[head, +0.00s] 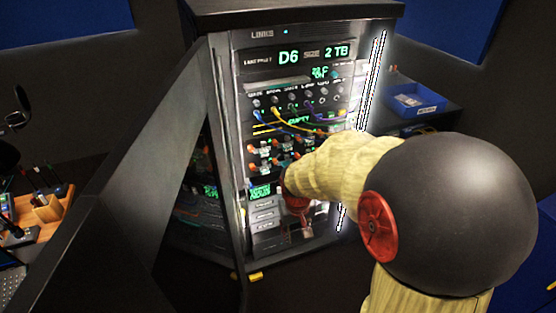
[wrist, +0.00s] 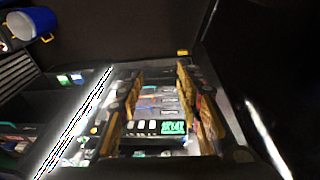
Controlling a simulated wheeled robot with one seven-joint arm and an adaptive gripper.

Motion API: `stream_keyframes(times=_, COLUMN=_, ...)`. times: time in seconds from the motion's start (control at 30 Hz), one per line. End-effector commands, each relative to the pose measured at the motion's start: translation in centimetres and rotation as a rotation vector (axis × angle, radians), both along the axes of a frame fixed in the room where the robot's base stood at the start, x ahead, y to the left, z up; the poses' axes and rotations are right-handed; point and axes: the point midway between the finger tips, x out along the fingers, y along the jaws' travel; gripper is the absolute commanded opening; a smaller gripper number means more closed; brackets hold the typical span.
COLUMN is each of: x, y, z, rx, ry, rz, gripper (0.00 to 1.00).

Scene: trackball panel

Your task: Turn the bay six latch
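The rack cabinet (head: 228,120) stands open-fronted in the head view, with a lit display (head: 300,56) reading D6 and 2 TB. Below its cables are rows of small orange-and-grey latches (head: 262,148). I cannot tell which one belongs to bay six; part of the rows is behind my arm. My gripper (head: 300,222) is low in front of the cabinet, near the grey drawer-like units, mostly hidden by my wrist. In the wrist view my gripper (wrist: 160,100) has its two yellowish fingers apart, with rack front and a green-lit label (wrist: 172,127) showing between them. I see nothing held.
A dark panel (head: 135,165) stands at the cabinet's left side. A blue bin (head: 416,100) rests on a shelf to the right. Coloured cables (head: 290,122) hang across the rack front. A desk with a wooden organiser (head: 45,210) is at far left.

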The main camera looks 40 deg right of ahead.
Motion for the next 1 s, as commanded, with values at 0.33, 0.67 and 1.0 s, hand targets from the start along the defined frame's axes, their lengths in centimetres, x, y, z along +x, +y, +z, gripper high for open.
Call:
stream_keyframes(times=0.33, x=11.0, y=-13.4, z=-12.1, rx=-0.103, ry=-0.262, rz=-0.029, gripper=0.35)
stream_keyframes(times=0.67, x=25.1, y=-16.4, z=-8.0, rx=-0.200, ry=-0.819, rz=0.104, gripper=0.35)
stream_keyframes(times=1.0, x=28.4, y=-16.0, z=-4.1, rx=-0.202, ry=-0.995, rz=0.124, gripper=0.35)
